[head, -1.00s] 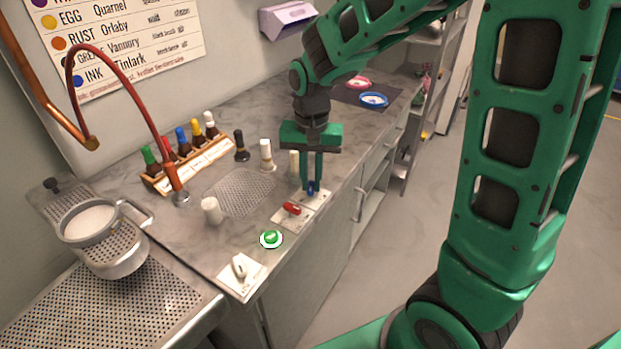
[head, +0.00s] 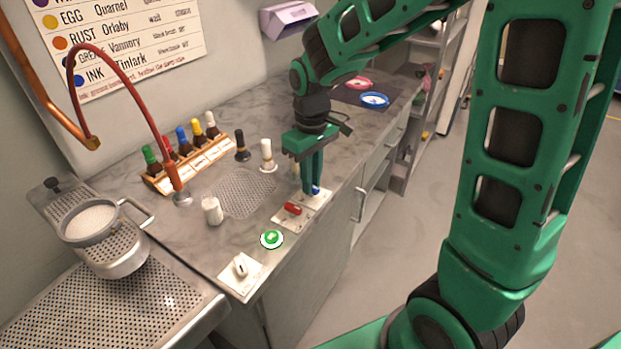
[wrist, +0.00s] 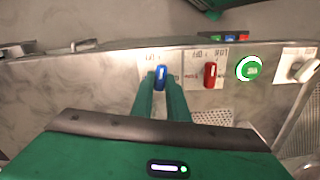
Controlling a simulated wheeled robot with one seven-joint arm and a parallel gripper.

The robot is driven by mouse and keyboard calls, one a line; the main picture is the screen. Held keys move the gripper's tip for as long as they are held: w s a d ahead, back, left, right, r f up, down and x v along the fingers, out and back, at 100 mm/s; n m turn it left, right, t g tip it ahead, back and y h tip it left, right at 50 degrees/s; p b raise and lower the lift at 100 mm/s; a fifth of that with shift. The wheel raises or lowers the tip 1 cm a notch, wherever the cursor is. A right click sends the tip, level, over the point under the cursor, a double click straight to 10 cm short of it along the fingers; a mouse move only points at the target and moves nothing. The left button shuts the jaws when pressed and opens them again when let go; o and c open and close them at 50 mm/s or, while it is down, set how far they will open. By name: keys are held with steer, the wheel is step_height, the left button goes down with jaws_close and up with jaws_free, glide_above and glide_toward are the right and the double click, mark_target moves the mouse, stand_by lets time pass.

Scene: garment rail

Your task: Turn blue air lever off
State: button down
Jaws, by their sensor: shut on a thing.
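The blue air lever (head: 315,190) stands on a white plate at the front edge of the counter. It also shows in the wrist view (wrist: 161,77), between my fingertips. My gripper (head: 311,192) points down over the plate and is shut on the blue lever; in the wrist view my gripper (wrist: 161,84) has one finger on each side of it. The fingers hide part of the lever in the head view. The wrist view shows the lever's handle lying nearly up and down the picture.
A red lever (head: 292,208) is close beside the blue one. A green button (head: 271,239) and a white switch (head: 240,267) follow along the front edge. White-capped bottles (head: 266,155) stand behind. The floor right of the counter is clear.

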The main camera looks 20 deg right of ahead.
steer(key=shift+w+r+n, duration=0.15)
steer(key=shift+w+n, duration=0.05)
steer(key=shift+n, duration=0.9)
steer(key=shift+d, duration=0.1)
steer(key=c, duration=1.7)
jaws_free()
steer(key=shift+s, duration=0.1)
step_height(320, 180, up, 11)
steer(key=shift+f, duration=0.2)
